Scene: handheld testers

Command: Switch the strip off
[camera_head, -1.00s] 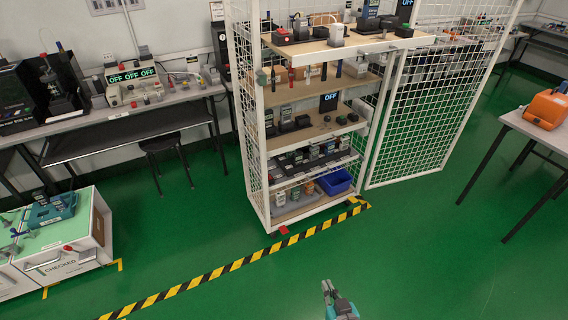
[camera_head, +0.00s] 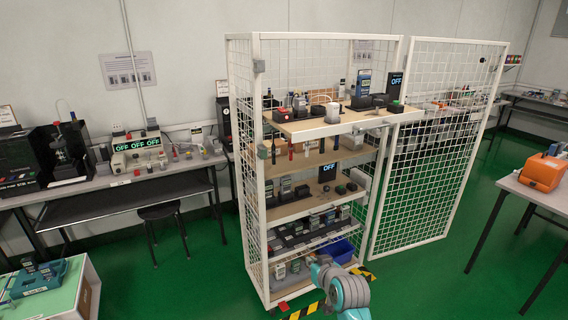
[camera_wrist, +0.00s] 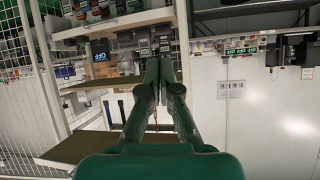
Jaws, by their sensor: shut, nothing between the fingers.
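A long dark strip-like row (camera_head: 312,234) with several small testers in it lies on a lower shelf of the white mesh cage (camera_head: 262,190). I cannot tell for sure that it is the strip, and no switch on it can be made out. My gripper (camera_head: 322,264) is in front of the cage's bottom right in the head view, partly hidden by my own wrist. In the wrist view, which shows the scene upside down, my gripper (camera_wrist: 164,92) has its fingers together with nothing between them, apart from the shelves behind.
The cage's mesh door (camera_head: 440,150) stands open to the right. A blue bin (camera_head: 340,250) is on the bottom shelf. A bench (camera_head: 120,185) is at left, and a table with an orange case (camera_head: 541,172) is at right. Green floor is clear between cage and table.

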